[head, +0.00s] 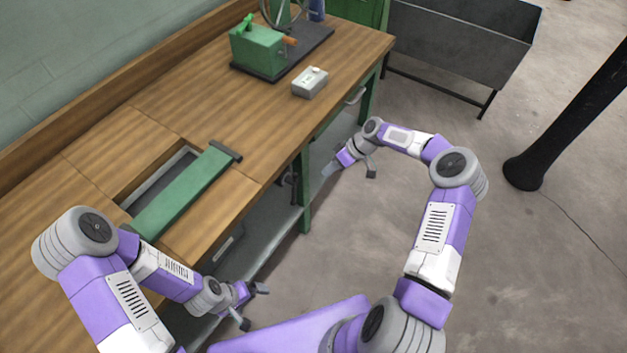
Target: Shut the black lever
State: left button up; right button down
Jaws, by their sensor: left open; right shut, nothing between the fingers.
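I cannot pick out the black lever for certain. A dark, lever-like part (292,180) hangs under the front edge of the wooden workbench (225,215), partly in shadow. A black end piece (225,151) also sits on the far end of a green bar (183,190) lying across a slot in the bench top. My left gripper (253,306) is open and empty, low in front of the bench and left of the shadowed part. My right gripper (330,169) is shut and empty by the bench front, to the right of that part. Neither gripper touches it visibly.
A green machine (258,52) with a wheel stands on a dark base at the back of the bench. A small grey box (310,82) lies nearer the edge. A dark metal trough (460,45) and black post (570,115) stand right. Open floor lies between.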

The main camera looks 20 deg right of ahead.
jog(key=a+f, duration=0.6)
jog(key=a, duration=0.3)
jog(key=shift+s+a+f+b, duration=0.2)
jog(key=shift+s+f+b, duration=0.1)
jog(key=shift+b, duration=0.1)
jog(key=shift+a+f+y+b, duration=0.1)
jog(key=shift+y+b, duration=0.2)
jog(key=shift+b, duration=0.15)
